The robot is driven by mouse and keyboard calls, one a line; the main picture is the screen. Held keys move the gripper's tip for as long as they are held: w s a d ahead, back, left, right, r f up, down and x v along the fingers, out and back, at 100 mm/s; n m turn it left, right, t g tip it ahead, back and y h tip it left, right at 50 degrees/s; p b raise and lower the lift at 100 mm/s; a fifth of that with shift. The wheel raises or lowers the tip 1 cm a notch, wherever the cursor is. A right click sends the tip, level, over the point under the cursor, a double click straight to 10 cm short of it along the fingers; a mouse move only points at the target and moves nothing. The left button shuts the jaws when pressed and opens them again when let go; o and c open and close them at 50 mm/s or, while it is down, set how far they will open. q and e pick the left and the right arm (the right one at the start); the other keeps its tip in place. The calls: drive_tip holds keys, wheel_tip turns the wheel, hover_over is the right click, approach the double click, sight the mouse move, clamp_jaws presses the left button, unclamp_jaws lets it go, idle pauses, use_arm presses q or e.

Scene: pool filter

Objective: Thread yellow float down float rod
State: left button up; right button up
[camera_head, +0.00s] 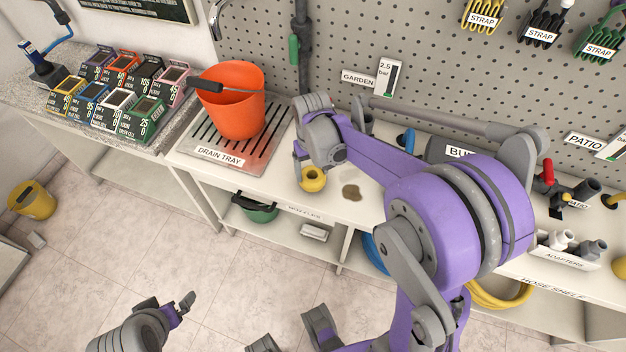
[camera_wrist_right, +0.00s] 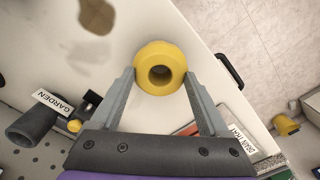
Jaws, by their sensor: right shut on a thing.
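The yellow float (camera_head: 313,181) is a thick ring with a hole through it, over the white worktop just right of the drain tray. In the wrist view the float (camera_wrist_right: 160,48) sits between both fingertips, its hole facing the camera. My right gripper (camera_wrist_right: 160,80) is shut on its sides; in the head view the same gripper (camera_head: 314,166) is partly hidden by its own wrist. I cannot make out the float rod in either view. My left gripper (camera_head: 180,308) is low at the left, over the floor and away from the worktop; its opening is unclear.
An orange bucket (camera_head: 231,103) stands on the drain tray (camera_head: 205,153). Several coloured boxes (camera_head: 107,93) are at the left. A brown stain (camera_head: 352,192) marks the worktop right of the float. A pegboard (camera_head: 345,40) rises behind, and adapters (camera_head: 563,241) stand at the right.

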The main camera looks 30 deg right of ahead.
wheel_tip(320, 180, up, 7)
drive_tip(key=p, duration=0.4)
drive_tip(key=shift+f, duration=0.2)
drive_tip(key=shift+s+d+r, duration=0.1)
idle(0.3)
